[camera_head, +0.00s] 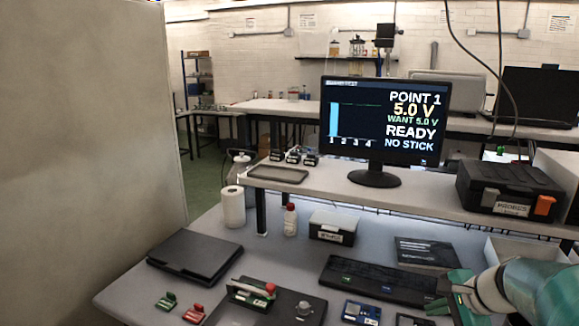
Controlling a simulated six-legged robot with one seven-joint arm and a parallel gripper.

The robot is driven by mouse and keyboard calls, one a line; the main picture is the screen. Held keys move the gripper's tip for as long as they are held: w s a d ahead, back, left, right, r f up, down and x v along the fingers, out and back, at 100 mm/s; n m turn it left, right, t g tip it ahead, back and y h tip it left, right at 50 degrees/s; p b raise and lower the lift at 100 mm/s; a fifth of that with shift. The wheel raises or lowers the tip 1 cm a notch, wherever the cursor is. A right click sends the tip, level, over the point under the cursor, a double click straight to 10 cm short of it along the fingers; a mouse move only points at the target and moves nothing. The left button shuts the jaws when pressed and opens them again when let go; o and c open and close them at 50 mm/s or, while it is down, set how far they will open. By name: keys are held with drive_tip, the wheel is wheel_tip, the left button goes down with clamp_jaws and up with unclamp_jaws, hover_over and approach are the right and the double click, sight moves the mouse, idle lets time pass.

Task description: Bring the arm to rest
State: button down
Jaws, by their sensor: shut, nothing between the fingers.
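My arm (535,291), teal and white, reaches in from the lower right edge. My gripper (443,302), dark with green parts, points left over the bench. It is shut and holds nothing. It shows just right of a blue circuit board (361,312) and in front of the right end of a black strip-like unit (378,286). I cannot tell how high it is above the bench.
A monitor (385,120) reading "POINT 1, 5.0 V, READY, NO STICK" stands on a raised shelf (420,200) beside a black PROBES case (510,188). A black panel unit (265,305), connectors and a flat black case (194,256) lie left. A partition (85,150) blocks the far left.

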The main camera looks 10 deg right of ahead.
drive_tip(key=s+a+r+n+h, duration=0.1)
drive_tip(key=s+a+r+n, duration=0.1)
drive_tip(key=s+a+n, duration=0.4)
drive_tip(key=s+a+r+n+g+h, duration=0.1)
drive_tip(key=s+a+r+n+h, duration=0.1)
drive_tip(key=s+a+n, duration=0.4)
drive_tip(key=a+r+n, duration=0.1)
drive_tip(key=a+n, duration=0.4)
drive_tip(key=a, duration=0.4)
drive_tip(key=shift+s+a+n, duration=0.2)
drive_tip(key=shift+s+n, duration=0.1)
